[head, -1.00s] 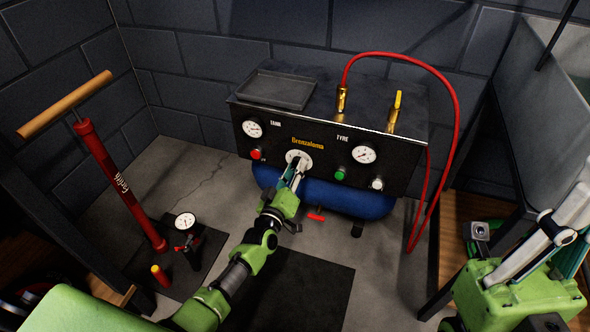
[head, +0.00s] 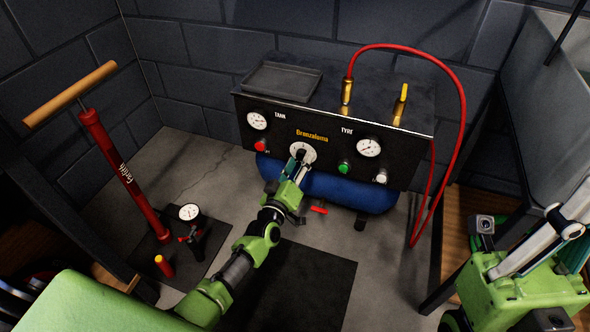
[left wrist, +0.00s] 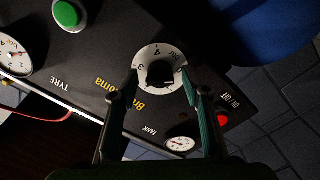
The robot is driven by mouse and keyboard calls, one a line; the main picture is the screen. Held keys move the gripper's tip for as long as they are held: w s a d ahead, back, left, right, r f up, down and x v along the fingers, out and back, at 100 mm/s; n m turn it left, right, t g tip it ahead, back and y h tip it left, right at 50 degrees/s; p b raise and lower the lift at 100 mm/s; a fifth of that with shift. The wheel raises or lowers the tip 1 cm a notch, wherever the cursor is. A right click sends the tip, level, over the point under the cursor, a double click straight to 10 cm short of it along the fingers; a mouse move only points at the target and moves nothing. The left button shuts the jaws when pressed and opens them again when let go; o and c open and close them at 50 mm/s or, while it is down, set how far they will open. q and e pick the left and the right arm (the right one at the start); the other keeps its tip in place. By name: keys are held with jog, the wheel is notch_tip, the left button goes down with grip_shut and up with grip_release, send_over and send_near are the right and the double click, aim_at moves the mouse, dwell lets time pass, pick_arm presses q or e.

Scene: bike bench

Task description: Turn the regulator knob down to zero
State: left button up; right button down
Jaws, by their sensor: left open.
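The regulator knob (head: 303,152) is black, on a white numbered dial in the middle of the compressor's black front panel. In the left wrist view the knob (left wrist: 160,73) shows dark at the dial's centre, its exact setting hard to read. My left gripper (head: 298,164) is open just in front of the dial. In the left wrist view its fingers (left wrist: 162,76) stand on either side of the knob, with gaps showing between. My right gripper (head: 545,245) is at the right edge, partly cut off, away from the compressor.
The compressor panel (head: 325,133) carries a tank gauge (head: 257,120), a tyre gauge (head: 368,147), a red button (head: 260,145) and a green button (head: 343,167). A red hose (head: 462,105) loops at right. A red floor pump (head: 125,175) stands at left.

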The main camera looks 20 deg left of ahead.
pick_arm(q)
jog(key=s, duration=1.1)
jog(key=shift+s+a, duration=0.2)
jog(key=shift+s, duration=0.2)
